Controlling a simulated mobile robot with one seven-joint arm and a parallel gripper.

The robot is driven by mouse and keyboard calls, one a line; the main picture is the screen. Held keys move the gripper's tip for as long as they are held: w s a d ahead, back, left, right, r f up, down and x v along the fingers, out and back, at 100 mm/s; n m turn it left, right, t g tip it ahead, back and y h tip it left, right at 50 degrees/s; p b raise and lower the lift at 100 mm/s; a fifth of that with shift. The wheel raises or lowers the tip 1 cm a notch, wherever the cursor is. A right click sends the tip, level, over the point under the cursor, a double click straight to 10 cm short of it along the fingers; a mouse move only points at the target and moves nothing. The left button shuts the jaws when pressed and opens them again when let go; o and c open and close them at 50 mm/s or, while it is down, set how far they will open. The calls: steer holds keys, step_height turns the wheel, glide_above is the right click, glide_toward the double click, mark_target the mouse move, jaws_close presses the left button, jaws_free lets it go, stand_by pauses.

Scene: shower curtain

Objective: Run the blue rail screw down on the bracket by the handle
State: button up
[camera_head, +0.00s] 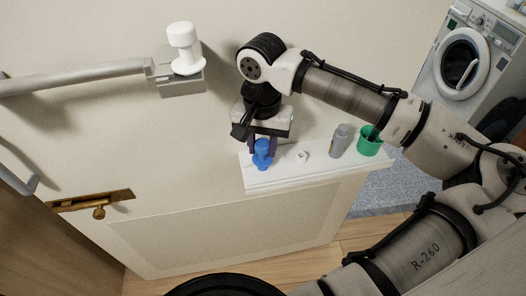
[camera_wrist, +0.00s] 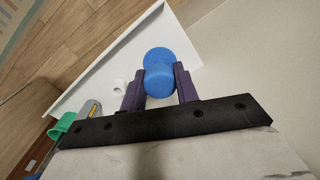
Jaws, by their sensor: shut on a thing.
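The blue rail screw (camera_head: 262,155) is at the left end of the white shelf, with its knob-like handle up. My gripper (camera_head: 262,143) points down over it and is shut on it. In the wrist view the blue rail screw (camera_wrist: 158,62) sits between the two purple fingers of my gripper (camera_wrist: 160,88). The grey bracket (camera_head: 181,82) is on the wall at the end of the rail, up and left of my gripper. A white screw-like piece (camera_head: 184,48) stands upright on the bracket. Whether the blue screw's foot touches the shelf is hard to tell.
The white shelf (camera_head: 290,176) also carries a small white piece (camera_head: 304,155), a grey bottle (camera_head: 340,140) and a green cup (camera_head: 369,141). A grey rail (camera_head: 80,77) runs left from the bracket. A brass latch (camera_head: 95,203) is at lower left. A washing machine (camera_head: 468,55) stands at upper right.

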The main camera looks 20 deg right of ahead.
mark_target(263, 144)
steer(key=shift+r+p, duration=2.9)
steer(key=shift+r, duration=0.35)
steer(key=shift+s+f, duration=0.1)
steer(key=shift+f, duration=0.05)
